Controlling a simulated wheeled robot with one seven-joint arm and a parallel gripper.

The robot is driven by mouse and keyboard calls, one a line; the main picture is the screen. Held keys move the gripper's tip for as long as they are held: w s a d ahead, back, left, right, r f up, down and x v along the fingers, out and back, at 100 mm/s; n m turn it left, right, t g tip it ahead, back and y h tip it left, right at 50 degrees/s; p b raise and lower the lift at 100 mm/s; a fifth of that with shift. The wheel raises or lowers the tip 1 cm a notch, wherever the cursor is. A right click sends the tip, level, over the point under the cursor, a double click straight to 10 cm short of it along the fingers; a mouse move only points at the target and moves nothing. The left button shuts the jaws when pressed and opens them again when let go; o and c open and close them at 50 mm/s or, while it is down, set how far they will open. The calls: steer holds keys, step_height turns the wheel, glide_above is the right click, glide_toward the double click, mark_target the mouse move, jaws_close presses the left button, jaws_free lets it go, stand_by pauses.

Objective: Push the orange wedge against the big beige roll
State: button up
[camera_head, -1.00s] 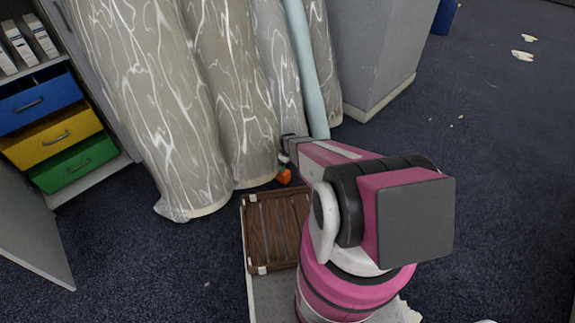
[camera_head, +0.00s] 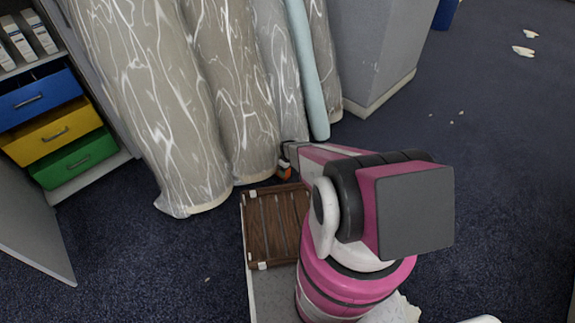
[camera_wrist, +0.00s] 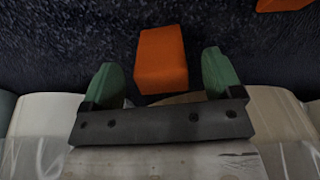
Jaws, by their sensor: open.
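The orange wedge (camera_head: 285,174) is on the dark blue carpet at the foot of the rolls, partly covered by my gripper (camera_head: 287,160) in the head view. In the wrist view the wedge (camera_wrist: 162,60) lies between and slightly beyond my two green fingers, which are open with a gap on each side. I cannot tell its height relative to the fingertips. The big beige roll (camera_head: 150,110), grey-beige with white veins, stands at the left of the row of rolls. The wedge is apart from it, to its right.
More veined rolls (camera_head: 242,95) and a thin pale blue roll (camera_head: 309,75) stand beside it. A brown slatted crate (camera_head: 272,225) is just in front of the wedge. A second orange piece (camera_wrist: 283,4) shows in the wrist view. Open carpet lies left of the crate.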

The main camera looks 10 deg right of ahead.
steer(key=shift+f, duration=1.5)
steer(key=c, duration=1.2)
steer(key=o, duration=1.2)
steer(key=shift+r, duration=0.2)
step_height(320, 180, up, 10)
steer(key=shift+r, duration=0.25)
